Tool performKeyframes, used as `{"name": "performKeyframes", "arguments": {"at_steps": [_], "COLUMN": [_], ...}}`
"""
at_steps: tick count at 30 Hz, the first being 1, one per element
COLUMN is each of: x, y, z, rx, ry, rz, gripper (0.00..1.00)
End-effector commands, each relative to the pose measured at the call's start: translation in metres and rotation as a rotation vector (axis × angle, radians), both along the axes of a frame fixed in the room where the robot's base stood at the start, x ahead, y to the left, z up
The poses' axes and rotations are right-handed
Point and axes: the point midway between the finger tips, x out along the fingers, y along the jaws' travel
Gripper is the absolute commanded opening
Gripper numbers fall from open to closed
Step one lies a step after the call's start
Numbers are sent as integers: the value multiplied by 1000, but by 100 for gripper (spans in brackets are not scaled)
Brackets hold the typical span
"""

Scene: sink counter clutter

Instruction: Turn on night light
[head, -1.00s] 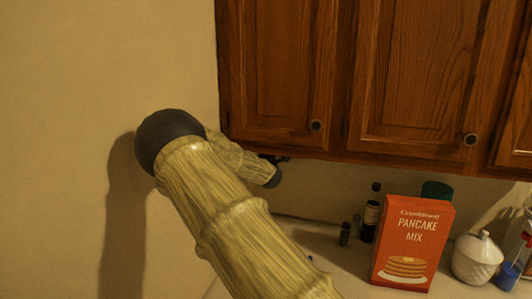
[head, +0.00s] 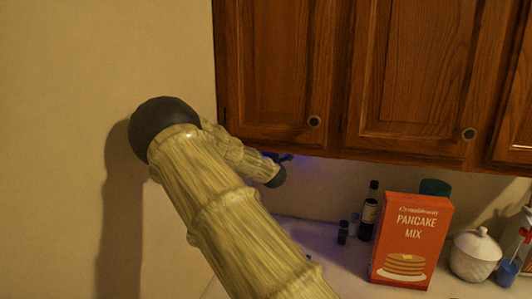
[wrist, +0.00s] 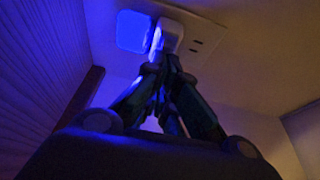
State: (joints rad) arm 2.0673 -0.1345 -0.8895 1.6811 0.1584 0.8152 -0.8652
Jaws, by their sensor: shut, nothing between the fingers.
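The night light (wrist: 132,31) shows in the wrist view as a square panel glowing blue, on the wall by a pale outlet plate (wrist: 205,38). My gripper (wrist: 166,56) is shut and empty, its fingertips at or very close to a small white block (wrist: 172,32) just right of the glowing panel. I cannot tell whether they touch it. In the head view my gripper (head: 285,157) is a small dark shape under the cabinets, partly hidden by my wrist. The night light itself is hidden there, but blue light falls on the wall and counter.
Wooden cabinets (head: 400,75) hang low above my gripper. On the counter to the right stand a dark bottle (head: 369,215), an orange pancake mix box (head: 410,240) and a white lidded jar (head: 475,257). Small dark jars (head: 343,232) stand left of the bottle.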

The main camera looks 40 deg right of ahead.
Motion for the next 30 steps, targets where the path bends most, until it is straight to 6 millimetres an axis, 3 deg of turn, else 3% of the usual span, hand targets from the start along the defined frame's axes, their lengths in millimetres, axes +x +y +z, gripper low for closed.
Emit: {"name": "performKeyframes", "arguments": {"at_steps": [15, 30], "x": [-51, -57], "y": [39, 42], "z": [-1, -1], "rx": [1, 0], "ry": [2, 2], "rz": [0, 0], "gripper": [0, 0]}}
